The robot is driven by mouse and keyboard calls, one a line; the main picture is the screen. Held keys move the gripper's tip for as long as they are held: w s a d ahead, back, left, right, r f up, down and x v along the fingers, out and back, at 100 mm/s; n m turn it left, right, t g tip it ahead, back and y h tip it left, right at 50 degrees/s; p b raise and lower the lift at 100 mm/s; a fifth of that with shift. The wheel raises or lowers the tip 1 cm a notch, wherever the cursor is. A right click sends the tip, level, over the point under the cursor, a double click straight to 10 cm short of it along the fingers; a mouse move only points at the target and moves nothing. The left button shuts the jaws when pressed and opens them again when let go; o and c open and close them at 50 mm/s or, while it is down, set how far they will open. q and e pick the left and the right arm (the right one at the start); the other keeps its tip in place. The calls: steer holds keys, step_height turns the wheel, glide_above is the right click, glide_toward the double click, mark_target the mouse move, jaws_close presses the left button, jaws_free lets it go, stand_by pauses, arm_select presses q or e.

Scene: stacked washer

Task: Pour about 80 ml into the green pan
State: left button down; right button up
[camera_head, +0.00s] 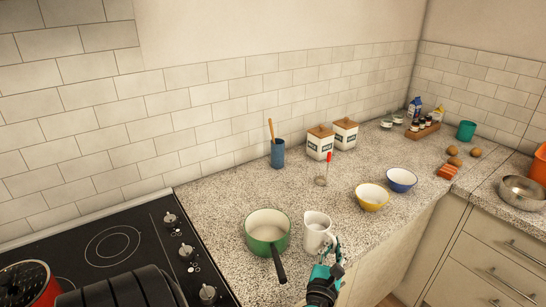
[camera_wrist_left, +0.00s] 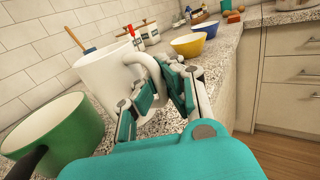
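The green pan (camera_head: 281,243) stands on the counter with its cream inside showing and its black handle pointing toward the front; I see no liquid in it. It also shows at the left of the left wrist view (camera_wrist_left: 72,134). A white jug (camera_head: 316,231) stands upright close to the right of the pan; its contents cannot be made out. In the left wrist view the jug (camera_wrist_left: 103,84) fills the middle, its handle between the fingers of my left gripper (camera_wrist_left: 158,88). The fingers look closed on the handle. My right gripper is not in view.
A yellow bowl (camera_head: 371,203) and a blue bowl (camera_head: 400,185) stand right of the jug. A red-handled utensil (camera_head: 322,180), canisters (camera_head: 320,147) and a blue utensil holder (camera_head: 277,160) stand behind. The black stove (camera_head: 120,250) lies left of the pan. The counter's front edge is near the jug.

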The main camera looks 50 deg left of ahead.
arm_select(q)
steer(key=w+a+f+n+g+y+b, duration=0.1)
steer(key=w+b, duration=0.1)
steer(key=w+a+n+g+y+b, duration=0.1)
steer(key=w+n+y+b, duration=0.1)
steer(key=w+f+n+g+y+b, duration=0.1)
steer(key=w+g+y+b, duration=0.1)
steer(key=shift+w+a+f+b, duration=0.35)
steer(key=shift+w+a, duration=0.05)
steer(key=n+g+y+b, duration=0.1)
steer(key=g+b, duration=0.1)
steer(key=w+a+n+g+y+b, duration=0.1)
steer(key=n+g+b, duration=0.1)
steer(key=r+n+g+y+b, duration=0.1)
steer(key=n+g+b, duration=0.1)
steer(key=shift+w+a+r+g+b, duration=0.1)
steer(key=shift+w+a+g+b, duration=0.05)
steer(key=shift+w+g+b, duration=0.2)
steer(key=shift+s+r+n+g+y+b, duration=0.2)
steer(key=shift+r+n+g+y+b, duration=0.15)
steer(key=shift+g, duration=0.3)
steer(key=shift+s+r, duration=0.1)
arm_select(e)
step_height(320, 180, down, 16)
arm_select(q)
steer(key=shift+r+n+g, duration=0.1)
steer(key=shift+n+g, duration=0.15)
steer(key=shift+g, duration=0.05)
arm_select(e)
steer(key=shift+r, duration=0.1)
